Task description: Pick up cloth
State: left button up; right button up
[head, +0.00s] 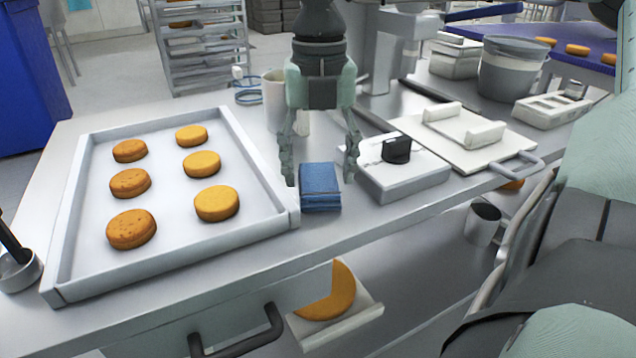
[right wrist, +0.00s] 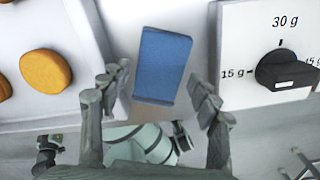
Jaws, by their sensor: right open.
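A folded blue cloth (head: 320,187) lies on the metal table between the tray and a white box with a black knob. My right gripper (head: 320,178) hangs pointing down over it, its fingers spread to either side of the cloth. In the right wrist view the cloth (right wrist: 162,66) shows between and just beyond the open fingers (right wrist: 160,108), with nothing held. I cannot tell the exact height of the fingertips above the table. My left gripper is not in view.
A white tray (head: 254,232) with several orange-brown rounds stands close on the left. The knob box (head: 402,185) stands close on the right, with a white board (head: 520,140) beyond it. A pitcher (head: 274,100) is behind. The table's front edge is near the cloth.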

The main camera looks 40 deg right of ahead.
jog(key=shift+f, duration=0.55)
jog(key=c, duration=0.9)
jog(key=shift+r, duration=0.1)
jog(key=shift+w+r, duration=0.1)
jog(key=shift+r, duration=0.35)
notch_tip(320, 180, up, 13)
jog(key=p, duration=0.1)
notch_tip(320, 180, up, 14)
jog(key=p, duration=0.2)
send_over(319, 177)
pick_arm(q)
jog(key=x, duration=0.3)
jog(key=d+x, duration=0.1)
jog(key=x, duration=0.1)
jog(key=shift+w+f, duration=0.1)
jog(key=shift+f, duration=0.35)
pick_arm(e)
jog(key=shift+a, duration=0.1)
